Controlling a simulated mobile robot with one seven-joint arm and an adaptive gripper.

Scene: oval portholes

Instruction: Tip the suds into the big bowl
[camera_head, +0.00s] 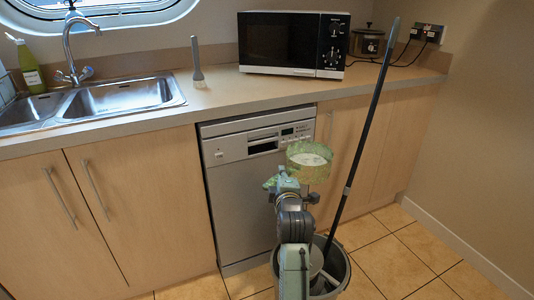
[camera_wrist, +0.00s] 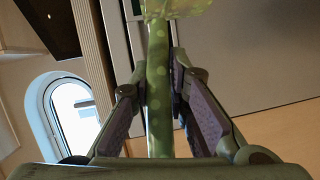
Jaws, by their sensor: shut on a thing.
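A green, pale-spotted round vessel (camera_head: 309,172) with whitish suds (camera_head: 308,159) inside is held in front of the dishwasher, roughly level. My gripper (camera_head: 284,184) is shut on its handle. In the wrist view the spotted green handle (camera_wrist: 159,100) runs between the two fingers of my gripper (camera_wrist: 156,85), and the vessel's body (camera_wrist: 178,8) is cut off at the top edge. The metal sink at the left has two bowls. The big bowl (camera_head: 120,97) is the right one, well left of my gripper and at counter height. Its bottom is partly visible.
A tap (camera_head: 72,50) stands behind the sink, with a green bottle (camera_head: 30,65) to its left. A brush (camera_head: 198,65) stands on the counter right of the sink. A microwave (camera_head: 293,43) is farther right. A long pole (camera_head: 368,120) leans from a grey bucket (camera_head: 340,268) beside my arm.

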